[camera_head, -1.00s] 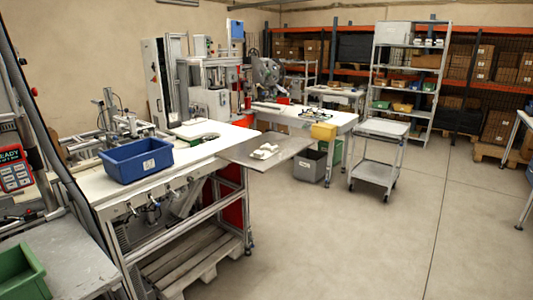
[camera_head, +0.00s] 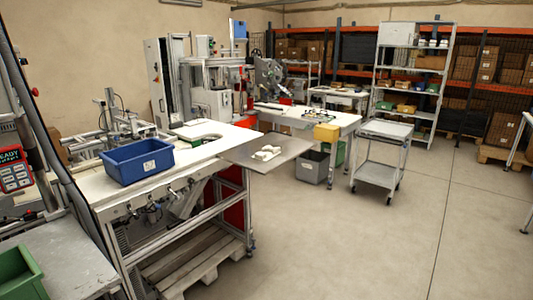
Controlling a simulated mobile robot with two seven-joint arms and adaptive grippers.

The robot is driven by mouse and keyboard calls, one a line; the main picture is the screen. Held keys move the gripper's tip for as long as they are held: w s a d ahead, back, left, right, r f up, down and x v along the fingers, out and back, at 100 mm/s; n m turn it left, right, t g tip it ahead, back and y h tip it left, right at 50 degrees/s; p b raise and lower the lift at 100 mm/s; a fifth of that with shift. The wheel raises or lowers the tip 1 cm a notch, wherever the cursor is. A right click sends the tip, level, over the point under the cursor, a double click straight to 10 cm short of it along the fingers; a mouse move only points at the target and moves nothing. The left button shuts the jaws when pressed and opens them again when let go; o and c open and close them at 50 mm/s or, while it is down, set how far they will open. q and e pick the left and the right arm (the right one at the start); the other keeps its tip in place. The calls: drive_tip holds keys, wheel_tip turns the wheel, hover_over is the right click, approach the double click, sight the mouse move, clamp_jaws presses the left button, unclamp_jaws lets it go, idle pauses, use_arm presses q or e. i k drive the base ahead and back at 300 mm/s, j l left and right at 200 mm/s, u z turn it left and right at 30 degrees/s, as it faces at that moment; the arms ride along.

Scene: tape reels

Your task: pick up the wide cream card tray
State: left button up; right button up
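I cannot make out a wide cream card tray for sure. A small cream-white item or group of items (camera_head: 265,153) lies on the grey metal plate (camera_head: 236,153) that juts from the right end of the white workbench. It is too small to tell what it is. Neither of my grippers shows in the head view.
A blue bin (camera_head: 137,165) stands on the workbench (camera_head: 95,187). A green bin (camera_head: 18,274) sits on a grey table at lower left. A grey trolley (camera_head: 377,172) and a yellow bin (camera_head: 326,132) are farther back.

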sight(268, 152)
drive_tip(key=i+l+u, duration=0.45)
drive_tip(key=i+l, duration=1.3)
drive_tip(key=l, duration=0.15)
